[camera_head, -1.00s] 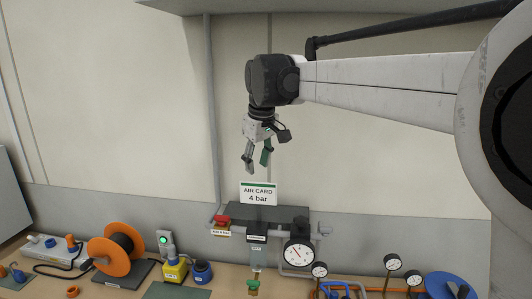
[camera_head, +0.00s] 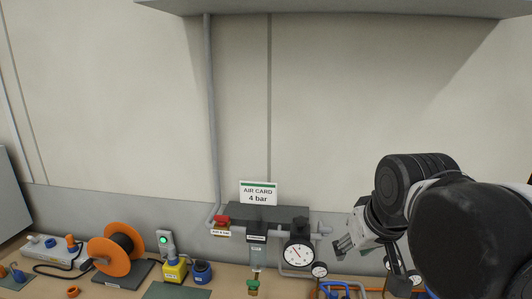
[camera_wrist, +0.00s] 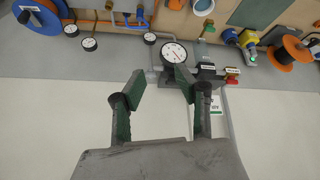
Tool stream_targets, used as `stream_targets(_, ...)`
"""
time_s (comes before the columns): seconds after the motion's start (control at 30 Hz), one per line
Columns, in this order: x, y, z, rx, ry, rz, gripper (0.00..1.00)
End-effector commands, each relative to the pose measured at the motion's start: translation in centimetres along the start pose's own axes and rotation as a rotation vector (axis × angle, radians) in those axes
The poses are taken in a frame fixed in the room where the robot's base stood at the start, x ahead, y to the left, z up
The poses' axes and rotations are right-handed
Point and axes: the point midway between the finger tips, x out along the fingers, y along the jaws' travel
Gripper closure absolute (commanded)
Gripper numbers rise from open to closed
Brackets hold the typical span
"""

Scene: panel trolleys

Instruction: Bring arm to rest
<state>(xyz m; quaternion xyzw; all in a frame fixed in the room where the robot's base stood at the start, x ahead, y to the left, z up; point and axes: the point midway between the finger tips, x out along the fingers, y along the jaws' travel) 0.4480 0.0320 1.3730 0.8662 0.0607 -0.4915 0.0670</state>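My arm is folded in at the right of the head view, its dark joints large and close to the camera. My gripper (camera_head: 346,246) hangs in front of the bench there, pointing down and left, just right of the large gauge in the picture. In the wrist view my gripper (camera_wrist: 160,86) shows two green-padded fingers apart with nothing between them.
The air unit with its "AIR CARD 4 bar" sign (camera_head: 258,193) and large gauge (camera_head: 298,254) stands against the wall. An orange reel (camera_head: 108,257), a yellow-based block (camera_head: 175,271) and a red valve handle (camera_head: 221,220) are left. The wall above is clear.

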Motion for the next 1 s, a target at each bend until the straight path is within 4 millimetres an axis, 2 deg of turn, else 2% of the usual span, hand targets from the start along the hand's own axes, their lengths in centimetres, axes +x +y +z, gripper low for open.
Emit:
stream_targets(0.03,0.2,0.3,1.9,0.025,0.011,0.008,0.69)
stream_targets(0.1,0.5,0.6,3.8,0.058,0.025,0.017,0.69)
stream_targets(0.47,2.2,1.4,11.3,0.178,0.083,0.048,0.69)
stream_targets(0.77,6.6,1.1,13.6,0.176,0.082,0.047,0.69)
stream_targets(1.0,11.2,0.8,16.3,0.175,0.082,0.047,0.69)
